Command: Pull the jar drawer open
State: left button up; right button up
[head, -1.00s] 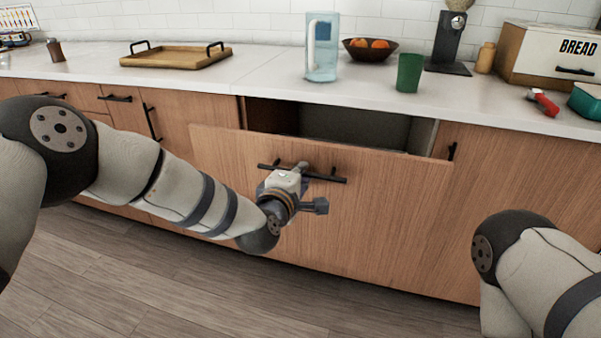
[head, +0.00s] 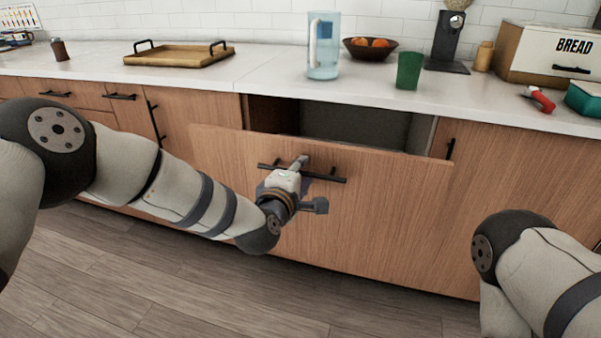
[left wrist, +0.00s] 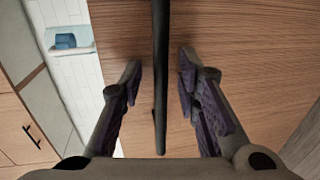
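The jar drawer's wooden front (head: 400,215) stands out from the cabinet with a gap behind its top edge. Its black bar handle (head: 330,178) runs across the upper front. My left gripper (head: 308,184) is at the handle, one finger above the bar and one below. In the left wrist view, the handle (left wrist: 161,60) passes between the gripper's (left wrist: 158,68) spread fingers, with gaps visible on both sides. The fingers look open; contact at the bar is unclear. The drawer's dark interior (head: 355,124) shows no jars from here. My right gripper is out of view.
The white countertop (head: 270,80) holds a wooden tray (head: 180,55), a clear pitcher (head: 323,60), a green cup (head: 409,70), a fruit bowl (head: 371,50) and a bread box (head: 550,55). Bare wood floor (head: 200,285) lies in front of the cabinets.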

pick_arm(q)
jog(key=v, duration=1.2)
jog(key=s+a+f+m+g+y+p, duration=0.1)
jog(key=s+a+f+m+g, duration=0.25)
jog(key=s+f, duration=0.55)
jog(key=s+a+f+m+g+p, duration=0.1)
jog(key=s+a+f+m+g, duration=0.3)
jog(key=s+f, duration=0.55)
jog(key=s+a+f+m+g+y, duration=0.1)
jog(key=s+a+m+g, duration=0.1)
jog(key=s, duration=0.7)
jog(key=s+a+f+m+g+y, duration=0.1)
jog(key=s+a+g, duration=0.3)
jog(key=s, duration=0.5)
jog(key=s+a+f+m+g+y+p, duration=0.1)
jog(key=s+a+f+m+g, duration=0.1)
jog(key=s+a, duration=0.4)
jog(key=s+m+g, duration=0.1)
jog(key=s+g, duration=0.1)
jog(key=s, duration=0.2)
jog(key=shift+f+y, duration=0.25)
jog(key=shift+y, duration=0.15)
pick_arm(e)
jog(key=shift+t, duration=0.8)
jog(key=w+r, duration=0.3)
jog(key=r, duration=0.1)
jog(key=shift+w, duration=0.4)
